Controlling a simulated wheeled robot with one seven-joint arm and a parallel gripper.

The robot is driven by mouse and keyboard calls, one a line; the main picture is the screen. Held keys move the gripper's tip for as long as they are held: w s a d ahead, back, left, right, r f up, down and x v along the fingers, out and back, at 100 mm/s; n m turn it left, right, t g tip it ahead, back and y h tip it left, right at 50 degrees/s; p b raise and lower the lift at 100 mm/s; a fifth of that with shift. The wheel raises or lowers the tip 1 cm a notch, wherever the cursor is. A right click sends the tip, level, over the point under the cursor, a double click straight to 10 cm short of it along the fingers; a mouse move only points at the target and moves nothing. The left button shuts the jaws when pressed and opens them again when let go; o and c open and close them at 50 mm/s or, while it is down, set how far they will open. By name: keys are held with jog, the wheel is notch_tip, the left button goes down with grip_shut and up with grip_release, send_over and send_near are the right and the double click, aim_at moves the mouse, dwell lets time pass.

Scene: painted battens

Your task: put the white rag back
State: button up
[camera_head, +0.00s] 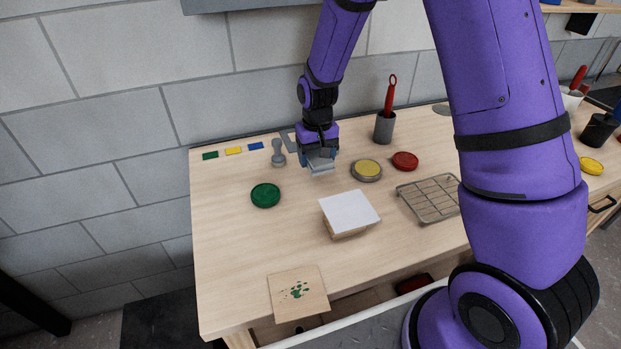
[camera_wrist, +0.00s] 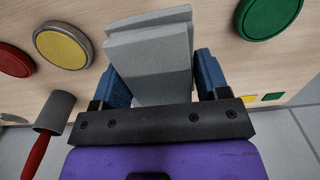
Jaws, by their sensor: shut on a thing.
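My gripper (camera_head: 320,170) is over the back middle of the table, its blue fingers closed on a pale grey-white, layered slab (camera_head: 319,159). The slab looks like the folded white rag. In the wrist view the rag (camera_wrist: 152,65) fills the space between the fingers (camera_wrist: 160,75) and sticks out past them. I cannot tell whether its lower side touches the table. A small flat grey piece (camera_head: 287,138) shows just behind my gripper, partly hidden by it.
A grey knobbed tool (camera_head: 278,153) stands close left of my gripper. A green lid (camera_head: 265,195), yellow tin (camera_head: 367,170), red lid (camera_head: 405,161) and grey cup (camera_head: 385,128) are around it. A white-topped block (camera_head: 349,211) and wire rack (camera_head: 428,198) lie nearer the front.

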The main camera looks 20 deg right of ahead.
aim_at(316, 187)
jog(key=shift+f, duration=4.3)
jog(key=shift+f, duration=0.15)
jog(key=o, duration=0.9)
